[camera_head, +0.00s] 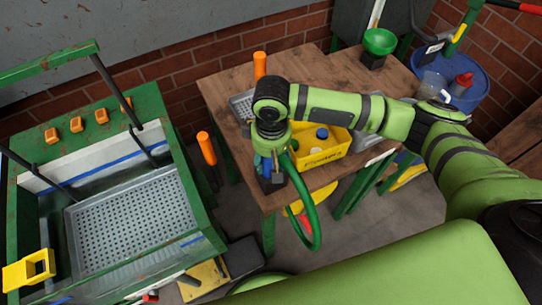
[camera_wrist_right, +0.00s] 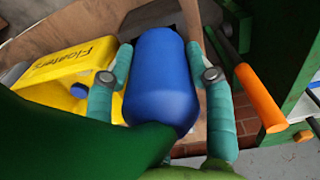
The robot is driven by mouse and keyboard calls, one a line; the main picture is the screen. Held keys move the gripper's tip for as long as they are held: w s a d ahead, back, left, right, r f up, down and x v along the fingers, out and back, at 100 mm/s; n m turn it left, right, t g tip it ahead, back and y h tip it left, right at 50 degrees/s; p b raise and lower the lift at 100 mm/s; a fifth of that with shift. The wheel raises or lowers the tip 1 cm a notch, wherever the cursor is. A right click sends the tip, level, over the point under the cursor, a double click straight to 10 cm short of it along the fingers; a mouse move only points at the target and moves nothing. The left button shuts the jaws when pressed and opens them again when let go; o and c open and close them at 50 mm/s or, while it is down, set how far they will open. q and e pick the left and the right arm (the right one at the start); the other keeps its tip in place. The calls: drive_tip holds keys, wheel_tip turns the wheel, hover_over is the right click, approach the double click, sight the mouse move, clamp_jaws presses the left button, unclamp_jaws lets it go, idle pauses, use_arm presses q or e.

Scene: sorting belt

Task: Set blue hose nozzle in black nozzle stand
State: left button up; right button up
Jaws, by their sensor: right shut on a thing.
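My right gripper (camera_head: 268,160) is over the near left corner of the wooden table, pointing down. In the wrist view its teal fingers (camera_wrist_right: 162,88) are on both sides of the blue hose nozzle (camera_wrist_right: 163,65), shut on it. The nozzle's blue body also shows in small part in the head view (camera_head: 258,163). A green hose (camera_head: 308,215) loops down from the gripper past the table edge. A dark block (camera_head: 271,184) just below the gripper looks like the black nozzle stand. I cannot tell whether the nozzle touches it. My left gripper is out of view.
A yellow bin (camera_head: 325,155) with bottles stands right beside the gripper. Orange-handled tools (camera_head: 206,148) stand left of the table. A green funnel (camera_head: 379,41) stands at the back. A green washer with a perforated tray (camera_head: 135,222) is at left.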

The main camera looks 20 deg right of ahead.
drive_tip(key=o, duration=1.1)
drive_tip(key=shift+r, duration=0.1)
wheel_tip(320, 180, up, 12)
drive_tip(key=shift+s+f, duration=0.1)
